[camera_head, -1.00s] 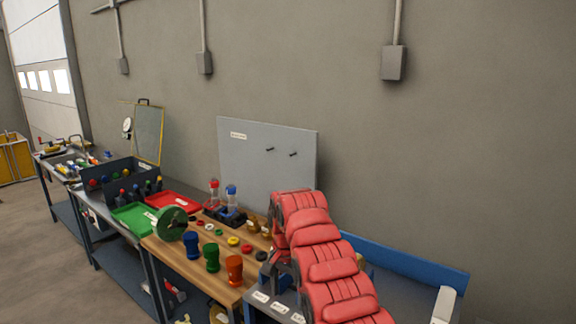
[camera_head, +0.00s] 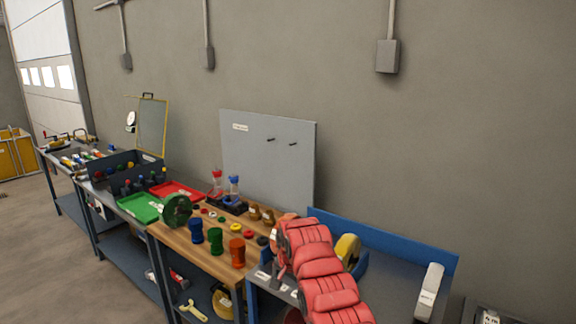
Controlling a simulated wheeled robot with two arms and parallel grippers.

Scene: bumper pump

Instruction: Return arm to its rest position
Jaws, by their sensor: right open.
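My right arm, in red padding, reaches up from the bottom edge over the blue-backed bench at right. My right gripper (camera_head: 279,268) is mostly hidden by the arm's own links, beside the right end of the wooden-topped bench (camera_head: 188,247); it is open, and I see nothing held in it. My left gripper is not in view.
Blue (camera_head: 215,240), green (camera_head: 195,232) and orange (camera_head: 237,252) cups stand along the bench front. Behind them are a green tray (camera_head: 138,207), a red tray (camera_head: 178,190) and small coloured caps. A yellow roll (camera_head: 347,250) and a white object (camera_head: 429,290) are on the blue-backed bench (camera_head: 385,262).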

